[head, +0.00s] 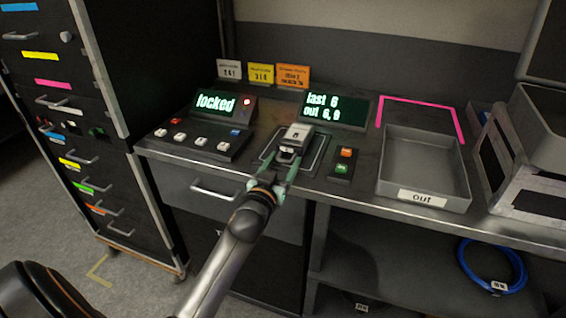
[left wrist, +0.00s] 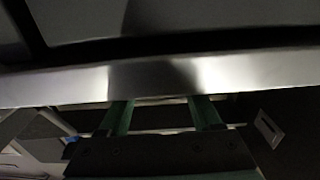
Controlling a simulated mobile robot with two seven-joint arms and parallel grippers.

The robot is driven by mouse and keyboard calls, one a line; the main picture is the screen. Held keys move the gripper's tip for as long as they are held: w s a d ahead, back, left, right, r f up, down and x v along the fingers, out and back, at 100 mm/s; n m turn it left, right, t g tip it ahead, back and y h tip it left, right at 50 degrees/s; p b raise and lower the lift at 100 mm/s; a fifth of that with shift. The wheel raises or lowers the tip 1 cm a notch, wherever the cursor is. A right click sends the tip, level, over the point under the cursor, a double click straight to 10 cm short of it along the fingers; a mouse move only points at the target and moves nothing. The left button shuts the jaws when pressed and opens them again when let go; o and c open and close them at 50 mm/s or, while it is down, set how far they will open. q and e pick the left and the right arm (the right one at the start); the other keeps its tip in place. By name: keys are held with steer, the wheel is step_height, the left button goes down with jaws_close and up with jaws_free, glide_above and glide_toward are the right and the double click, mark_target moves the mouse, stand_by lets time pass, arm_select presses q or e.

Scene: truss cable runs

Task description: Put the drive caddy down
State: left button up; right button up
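The drive caddy (head: 297,134), a small light-grey block with a dark marking, is over the dark outlined pad (head: 315,158) in the middle of the counter. I cannot tell whether it rests on the pad or hangs just above it. My left gripper (head: 284,158) reaches in from the front with its green fingers apart, and their tips meet the caddy's near end. In the left wrist view the green fingers (left wrist: 162,115) pass behind a bright metal edge (left wrist: 160,80), which hides their tips and the caddy. My right gripper is not in view.
A "locked" panel (head: 213,103) with buttons stands left of the pad. A "last 6, out 6, 9" display (head: 335,108) stands behind it. An orange-and-green button box (head: 343,163) is close on the right, then an empty "out" tray (head: 425,145). Drawers (head: 75,160) stand left.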

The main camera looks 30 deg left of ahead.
arm_select(q)
steer(key=o, duration=0.4)
steer(key=shift+r, duration=0.1)
steer(key=v, duration=1.2)
steer(key=s+d+f+m+g+h, duration=0.2)
steer(key=s+d+f, duration=0.2)
steer(key=d+f, duration=0.2)
steer(key=s+d+f+m+g+h, duration=0.1)
steer(key=s+d+f+g+h, duration=0.2)
steer(key=f, duration=0.7)
steer(key=s+d+f+m+g+h, duration=0.2)
steer(key=s+d+f+g, duration=0.1)
steer(key=s+d+f, duration=0.4)
steer(key=shift+s+d+f+m+h+p, duration=0.15)
steer(key=shift+d+f+h+p, duration=0.1)
steer(key=shift+d, duration=0.25)
steer(key=shift+w+d+f+m+h+p, duration=0.15)
steer(key=shift+d+f, duration=0.1)
steer(key=shift+d, duration=0.3)
steer(key=shift+s, duration=0.1)
